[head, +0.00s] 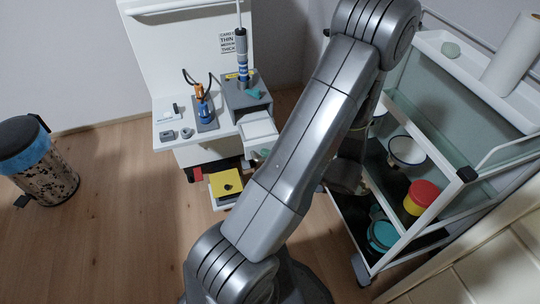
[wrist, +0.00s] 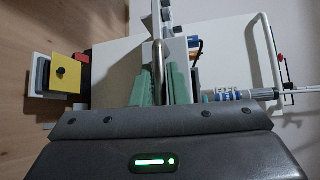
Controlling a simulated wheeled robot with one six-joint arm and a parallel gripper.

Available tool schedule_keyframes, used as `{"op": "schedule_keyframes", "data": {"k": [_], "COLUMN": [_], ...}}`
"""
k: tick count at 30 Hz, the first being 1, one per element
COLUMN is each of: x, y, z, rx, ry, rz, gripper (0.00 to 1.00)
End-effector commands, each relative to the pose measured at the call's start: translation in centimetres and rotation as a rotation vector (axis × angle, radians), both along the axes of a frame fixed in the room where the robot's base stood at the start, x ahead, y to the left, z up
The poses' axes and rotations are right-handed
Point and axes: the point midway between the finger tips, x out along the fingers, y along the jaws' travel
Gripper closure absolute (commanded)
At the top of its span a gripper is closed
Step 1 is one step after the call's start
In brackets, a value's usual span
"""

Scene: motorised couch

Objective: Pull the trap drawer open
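The white cabinet unit (head: 205,152) stands against the wall. At its right side, a white open-topped drawer (head: 259,130) sits below a grey block; I take this for the trap drawer, though no label confirms it. My arm hides its front in the head view. In the wrist view, my gripper (wrist: 160,82) has two green fingers, one on each side of a metal bar handle (wrist: 158,62). The bar nearly fills the gap between them. I cannot tell whether the fingers press on it. In the head view the gripper is mostly hidden behind my arm.
A lower drawer with a yellow plate (head: 226,184) stands out from the unit; the plate also shows in the wrist view (wrist: 65,75). A trolley (head: 440,225) with bowls is close on the right. A bin (head: 38,165) stands far left. Floor (head: 115,230) is clear in front.

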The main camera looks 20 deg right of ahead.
Motion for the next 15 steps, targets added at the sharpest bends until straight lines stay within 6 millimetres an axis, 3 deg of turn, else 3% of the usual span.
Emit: {"op": "schedule_keyframes", "data": {"k": [3, 15], "x": [0.01, -0.54], "y": [-0.01, -0.7], "z": [0.0, 0.2], "rx": [0.0, 0.0], "ry": [0.0, -0.001], "rz": [0.0, -0.002], "gripper": [0.67, 0.67]}}
